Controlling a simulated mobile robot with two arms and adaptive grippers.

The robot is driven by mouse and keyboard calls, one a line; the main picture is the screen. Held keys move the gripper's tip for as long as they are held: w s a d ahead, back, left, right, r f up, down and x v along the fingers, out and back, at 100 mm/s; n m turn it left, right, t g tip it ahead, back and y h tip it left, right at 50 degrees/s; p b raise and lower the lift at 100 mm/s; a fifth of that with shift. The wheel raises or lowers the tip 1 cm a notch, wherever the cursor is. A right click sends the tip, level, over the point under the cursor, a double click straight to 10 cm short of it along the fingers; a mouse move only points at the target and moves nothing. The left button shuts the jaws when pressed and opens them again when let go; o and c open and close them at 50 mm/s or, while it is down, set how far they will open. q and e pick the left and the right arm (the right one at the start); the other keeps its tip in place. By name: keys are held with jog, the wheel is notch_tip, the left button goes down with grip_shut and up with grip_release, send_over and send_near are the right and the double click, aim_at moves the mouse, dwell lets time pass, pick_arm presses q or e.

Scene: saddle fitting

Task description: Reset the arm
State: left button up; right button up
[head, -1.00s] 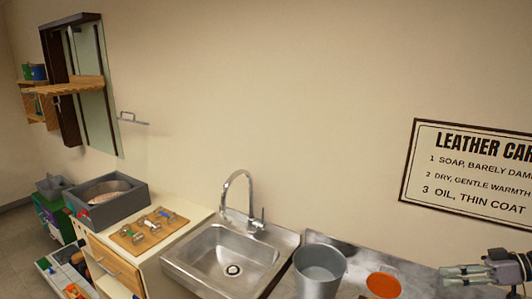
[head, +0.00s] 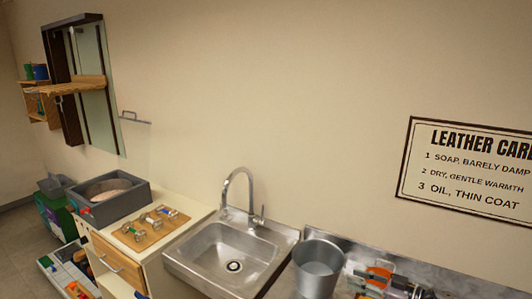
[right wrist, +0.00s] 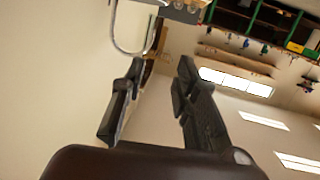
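My right gripper (head: 372,281) is at the lower right of the head view, in front of the orange round thing on the metal counter. In the right wrist view its two dark fingers (right wrist: 160,70) stand apart with nothing between them, so it is open and empty. The right forearm is mostly out of the picture. My left gripper and arm are not in the head view.
A metal bucket (head: 318,268) stands on the counter left of my right gripper. The orange thing (head: 380,272) is partly hidden by the gripper. A sink (head: 222,250) with a tall faucet (head: 226,190) lies further left.

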jog(key=s+a+f+m+t+h, duration=0.5)
jog(key=s+a+m+h, duration=0.15)
jog(key=a, duration=0.35)
jog(key=s+d+f+m+g+h, duration=0.15)
jog(key=s+g, duration=0.25)
jog(key=s, duration=0.7)
jog(key=s+d+f+g+h, duration=0.15)
jog(key=s+g, duration=0.25)
jog(key=s, duration=0.8)
jog(key=s+d+g+h, duration=0.1)
jog(key=s+g+h, duration=0.25)
jog(key=s, duration=0.75)
notch_tip(320, 180, down, 34)
jog(key=s+g+b, duration=0.2)
jog(key=s+b, duration=0.1)
jog(key=b, duration=0.4)
jog(key=s+d+f+b, duration=0.1)
jog(key=s+f+b, duration=0.1)
jog(key=s+f, duration=0.6)
jog(key=s+d+f+b, duration=0.1)
jog(key=s+f+b, duration=0.2)
jog(key=s+f, duration=0.5)
notch_tip(320, 180, down, 5)
jog(key=shift+d+r+g+y, duration=0.1)
jog(key=shift+d+g+y, duration=0.2)
jog(key=shift+d+g, duration=0.15)
